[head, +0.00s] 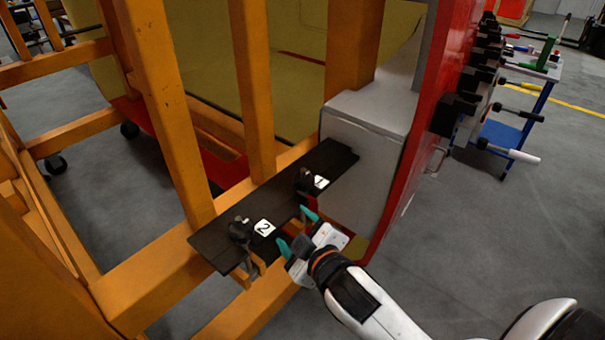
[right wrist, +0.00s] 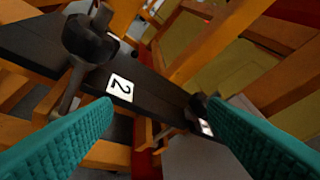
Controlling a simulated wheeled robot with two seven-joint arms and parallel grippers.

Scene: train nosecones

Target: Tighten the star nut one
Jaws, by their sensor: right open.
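Star nut one (head: 305,181) is a dark knob on a black plate (head: 335,160), beside the white label 1 (head: 321,182). In the right wrist view, star nut one (right wrist: 198,104) is small, near the right fingertip in the picture and partly hidden by it. A second dark star nut (head: 241,228) sits beside label 2 (head: 264,228); it looms large at upper left in the right wrist view (right wrist: 88,40). My right gripper (head: 297,231) is open and empty, its teal fingers apart at the plate's near side, close to both nuts. My left gripper is not in view.
An orange frame (head: 175,120) with upright posts stands behind and left of the plate. A grey box (head: 365,130) and a red panel (head: 440,90) bound the right side. A tool rack and blue cart (head: 500,135) stand farther right. Grey floor is open at lower right.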

